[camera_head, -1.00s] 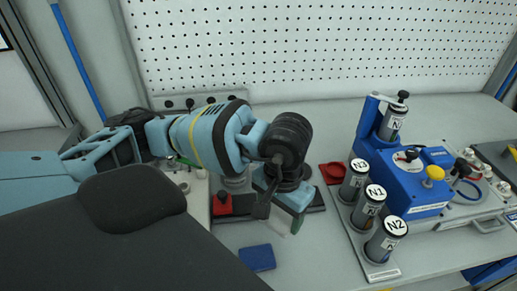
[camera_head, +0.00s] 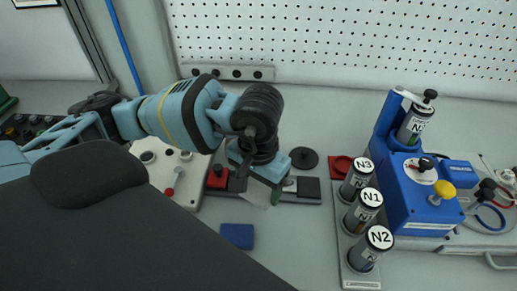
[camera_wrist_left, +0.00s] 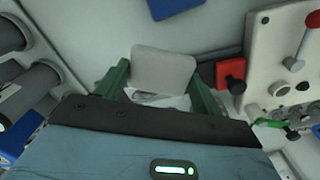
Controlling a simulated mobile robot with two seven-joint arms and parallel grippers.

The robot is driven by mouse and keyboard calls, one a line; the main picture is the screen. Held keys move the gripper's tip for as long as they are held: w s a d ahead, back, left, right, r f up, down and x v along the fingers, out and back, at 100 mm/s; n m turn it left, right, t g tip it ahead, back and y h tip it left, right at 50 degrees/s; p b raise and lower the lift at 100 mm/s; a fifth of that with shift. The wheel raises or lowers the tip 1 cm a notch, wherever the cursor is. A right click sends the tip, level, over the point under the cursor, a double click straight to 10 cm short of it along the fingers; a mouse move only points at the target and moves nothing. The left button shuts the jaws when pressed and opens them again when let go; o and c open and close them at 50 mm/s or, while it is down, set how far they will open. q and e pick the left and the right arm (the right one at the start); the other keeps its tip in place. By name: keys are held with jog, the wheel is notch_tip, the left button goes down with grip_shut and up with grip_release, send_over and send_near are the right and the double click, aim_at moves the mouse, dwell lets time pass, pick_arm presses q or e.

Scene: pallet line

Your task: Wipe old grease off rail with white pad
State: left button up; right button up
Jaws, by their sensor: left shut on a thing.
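The white pad (camera_head: 258,191) is held below my left gripper (camera_head: 264,184) and hangs tilted. In the left wrist view the pad (camera_wrist_left: 163,70) sits between the two green fingers, which are shut on it. The gripper is over a low dark strip (camera_head: 308,188) with a red block (camera_head: 217,178) at its left end. A short bright metal piece, perhaps the rail (camera_head: 290,185), shows just right of the fingers; most of it is hidden by the gripper. I cannot tell whether the pad touches it, and no grease is clear. My right gripper is out of view.
A blue pad (camera_head: 237,236) lies in front of the strip. A black disc (camera_head: 303,157) and red tray (camera_head: 341,166) lie behind.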

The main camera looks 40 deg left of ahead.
pick_arm(q)
jog(key=shift+w+a+r+n+p, duration=0.25)
jog(key=shift+w+r+n+p, duration=0.1)
jog(key=shift+n, duration=0.65)
jog(key=w+a+r+n+p, duration=0.2)
jog(key=w+n, duration=0.3)
jog(key=n, duration=0.6)
jog(key=shift+a+r+n+p, duration=0.25)
jog(key=shift+r+n+p, duration=0.15)
jog(key=shift+p, duration=0.2)
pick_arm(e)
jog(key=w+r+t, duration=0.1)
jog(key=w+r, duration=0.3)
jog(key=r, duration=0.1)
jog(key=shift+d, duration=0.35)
